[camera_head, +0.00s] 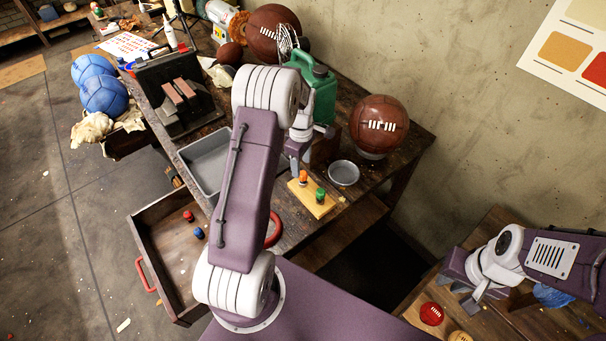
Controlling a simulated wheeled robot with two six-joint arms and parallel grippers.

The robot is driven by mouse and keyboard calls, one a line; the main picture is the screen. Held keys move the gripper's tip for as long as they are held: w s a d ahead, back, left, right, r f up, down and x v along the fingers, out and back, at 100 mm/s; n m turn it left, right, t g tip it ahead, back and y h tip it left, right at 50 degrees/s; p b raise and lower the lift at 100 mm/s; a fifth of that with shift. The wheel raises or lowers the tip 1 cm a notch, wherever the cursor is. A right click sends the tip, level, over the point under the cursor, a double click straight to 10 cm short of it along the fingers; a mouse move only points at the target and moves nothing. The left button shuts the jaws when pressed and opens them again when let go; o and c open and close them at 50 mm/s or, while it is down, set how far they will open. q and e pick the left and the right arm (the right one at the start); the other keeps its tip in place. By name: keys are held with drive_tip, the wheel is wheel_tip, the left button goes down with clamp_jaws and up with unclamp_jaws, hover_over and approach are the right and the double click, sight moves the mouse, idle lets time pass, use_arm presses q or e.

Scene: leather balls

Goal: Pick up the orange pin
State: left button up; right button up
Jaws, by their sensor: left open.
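The orange pin (303,176) stands upright on a small yellow wooden block (309,203) on the workbench. A green pin (320,195) stands on the same block, to its right. My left gripper (295,171) is open, pointing down just above and left of the orange pin; part of it is hidden behind my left arm. I cannot tell whether it touches the pin. A red pin (188,216) and a blue pin (199,233) are in the open drawer (165,240). My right gripper (461,296) is at the lower right, fingers apart and empty, far from the block.
A round grey dish (344,173) sits right of the block, and a grey tray (205,160) to its left. A green can (318,95) and a leather ball (379,124) stand behind.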

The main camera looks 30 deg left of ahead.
sight(302, 173)
use_arm(q)
drive_tip(key=shift+f, duration=0.45)
wheel_tip(302, 173, down, 5)
drive_tip(key=shift+w+d+r+p, duration=0.1)
drive_tip(key=shift+d+p, duration=0.05)
drive_tip(key=shift+p, duration=0.7)
drive_tip(key=shift+w, duration=0.1)
clamp_jaws()
